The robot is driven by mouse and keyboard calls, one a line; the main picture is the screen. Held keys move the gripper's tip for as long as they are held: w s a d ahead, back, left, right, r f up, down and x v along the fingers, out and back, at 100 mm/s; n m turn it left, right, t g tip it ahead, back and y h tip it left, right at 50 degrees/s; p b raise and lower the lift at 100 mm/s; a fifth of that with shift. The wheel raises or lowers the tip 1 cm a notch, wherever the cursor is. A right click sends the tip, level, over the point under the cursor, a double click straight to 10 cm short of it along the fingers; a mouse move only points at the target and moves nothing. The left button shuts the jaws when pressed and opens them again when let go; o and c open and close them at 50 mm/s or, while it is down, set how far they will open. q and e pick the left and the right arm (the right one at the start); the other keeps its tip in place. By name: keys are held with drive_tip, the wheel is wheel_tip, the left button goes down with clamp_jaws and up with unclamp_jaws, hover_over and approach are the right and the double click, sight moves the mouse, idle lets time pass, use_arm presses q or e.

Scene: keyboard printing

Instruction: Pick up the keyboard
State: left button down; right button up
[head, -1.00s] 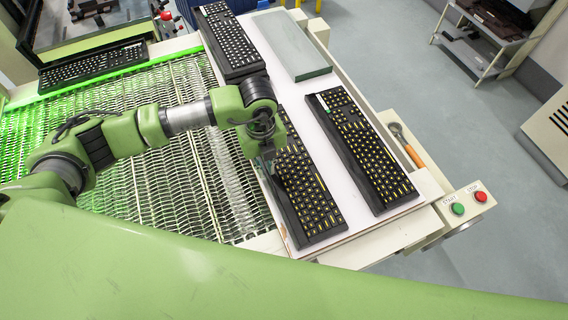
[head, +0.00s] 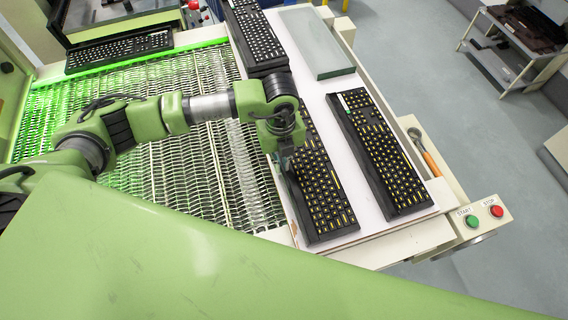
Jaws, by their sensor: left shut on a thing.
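A black keyboard with yellow-marked keys (head: 324,190) lies lengthwise on the white board (head: 374,230), beside the conveyor mesh. My left gripper (head: 287,166) points down at this keyboard's left long edge, near its far half. It is shut on the keyboard; the fingertips are small and partly hidden by the wrist. A second yellow-keyed keyboard (head: 386,155) lies just to the right on the same board. A third keyboard with white-marked keys (head: 254,35) lies at the far end. My right gripper is not in view.
Another keyboard (head: 120,48) lies at the far left beyond the green-lit mesh conveyor (head: 160,100). A grey-green block (head: 318,42) sits behind the right keyboard. An orange-handled tool (head: 424,150) and the START/STOP button box (head: 484,216) are at the right edge. Open floor lies beyond.

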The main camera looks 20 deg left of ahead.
use_arm(q)
drive_tip(key=s+r+b, duration=0.4)
drive_tip(key=s+r, duration=0.8)
drive_tip(key=s, duration=0.2)
drive_tip(key=shift+a, duration=0.45)
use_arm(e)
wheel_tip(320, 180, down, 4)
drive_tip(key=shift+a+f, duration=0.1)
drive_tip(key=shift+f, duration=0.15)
